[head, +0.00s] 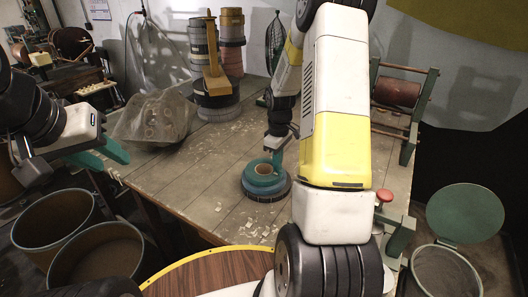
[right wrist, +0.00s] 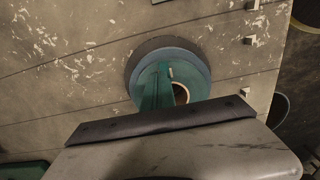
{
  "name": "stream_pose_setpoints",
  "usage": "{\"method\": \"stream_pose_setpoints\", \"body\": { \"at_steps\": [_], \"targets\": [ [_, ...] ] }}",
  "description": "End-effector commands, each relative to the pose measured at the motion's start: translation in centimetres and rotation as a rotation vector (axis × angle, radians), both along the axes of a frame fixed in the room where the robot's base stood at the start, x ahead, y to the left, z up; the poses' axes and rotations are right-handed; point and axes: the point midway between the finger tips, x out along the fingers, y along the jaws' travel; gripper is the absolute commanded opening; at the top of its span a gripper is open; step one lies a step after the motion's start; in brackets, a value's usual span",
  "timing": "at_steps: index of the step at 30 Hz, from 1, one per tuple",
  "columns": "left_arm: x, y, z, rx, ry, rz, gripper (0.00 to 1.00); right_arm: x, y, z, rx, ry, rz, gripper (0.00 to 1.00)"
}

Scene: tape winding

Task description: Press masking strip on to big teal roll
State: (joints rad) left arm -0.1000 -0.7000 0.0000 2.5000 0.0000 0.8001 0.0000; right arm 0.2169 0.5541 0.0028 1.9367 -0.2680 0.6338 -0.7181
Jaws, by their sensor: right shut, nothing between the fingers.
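The big teal roll (head: 264,177) lies flat on the table with its tan core facing up, on top of a darker, wider ring. It also shows in the right wrist view (right wrist: 147,82). My right gripper (head: 276,160) is shut and empty, fingers pointing down at the roll's top beside the core; in the right wrist view its fingertips (right wrist: 165,75) overlap the roll. I cannot tell whether they touch it. A small pale mark shows by the fingertips; I cannot make out a masking strip for certain. My left gripper (head: 105,157) is open and empty, left of the table.
The table (head: 200,185) has pale scraps scattered around the roll. Stacked rolls (head: 216,90) and a translucent crumpled bag (head: 156,115) stand at the back. A wooden-spool rack (head: 400,95) is at the right. Bins (head: 55,225) stand at the left.

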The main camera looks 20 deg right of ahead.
Motion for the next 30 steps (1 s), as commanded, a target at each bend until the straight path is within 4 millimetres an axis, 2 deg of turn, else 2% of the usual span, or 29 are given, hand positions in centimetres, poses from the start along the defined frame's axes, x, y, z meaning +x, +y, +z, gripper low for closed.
{"method": "stream_pose_setpoints", "body": {
  "at_steps": [30],
  "targets": [
    [0.00,0.00,0.00,0.000,0.000,0.000,0.36,0.01,-0.01,-0.56,0.000,0.000,0.000,0.00]
  ]
}}
